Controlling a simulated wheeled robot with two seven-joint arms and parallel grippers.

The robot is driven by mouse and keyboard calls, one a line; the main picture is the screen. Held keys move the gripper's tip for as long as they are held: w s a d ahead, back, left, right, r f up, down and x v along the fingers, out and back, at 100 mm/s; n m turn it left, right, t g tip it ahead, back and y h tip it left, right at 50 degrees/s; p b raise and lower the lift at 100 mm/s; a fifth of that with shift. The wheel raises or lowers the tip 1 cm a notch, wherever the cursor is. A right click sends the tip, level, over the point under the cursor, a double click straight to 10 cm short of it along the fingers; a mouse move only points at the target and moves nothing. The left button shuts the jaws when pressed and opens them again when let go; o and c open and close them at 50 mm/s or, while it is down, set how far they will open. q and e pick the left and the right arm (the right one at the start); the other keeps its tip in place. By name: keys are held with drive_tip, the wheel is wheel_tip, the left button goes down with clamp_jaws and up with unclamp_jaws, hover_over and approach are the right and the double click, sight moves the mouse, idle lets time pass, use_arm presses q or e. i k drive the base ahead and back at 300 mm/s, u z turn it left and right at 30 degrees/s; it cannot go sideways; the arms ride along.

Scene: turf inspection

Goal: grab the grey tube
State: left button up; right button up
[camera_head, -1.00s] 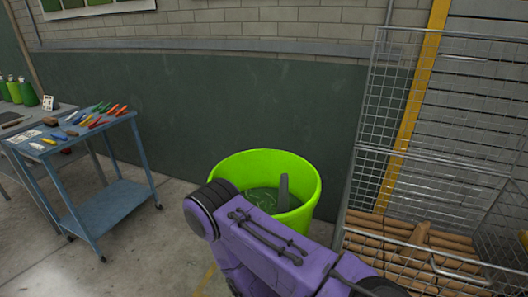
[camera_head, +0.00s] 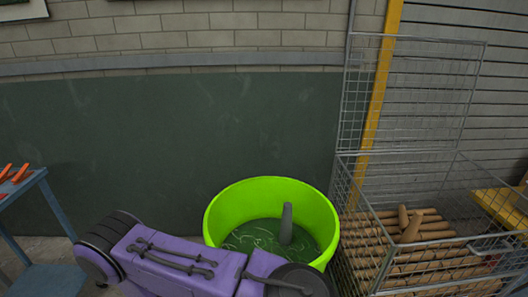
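The grey tube (camera_head: 286,223) stands nearly upright inside a bright green bucket (camera_head: 222,209). Neither gripper shows in the head view.
A wire cage (camera_head: 345,224) holding several brown cardboard-like tubes (camera_head: 440,259) stands right of the bucket. A blue table (camera_head: 47,280) with orange-handled tools is at the left edge. A dark green wall panel (camera_head: 170,150) runs behind. Floor shows at left.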

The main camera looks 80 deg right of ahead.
sight(285, 232)
drive_tip(key=z, duration=0.1)
drive_tip(key=i, duration=0.1)
drive_tip(key=z, duration=1.45)
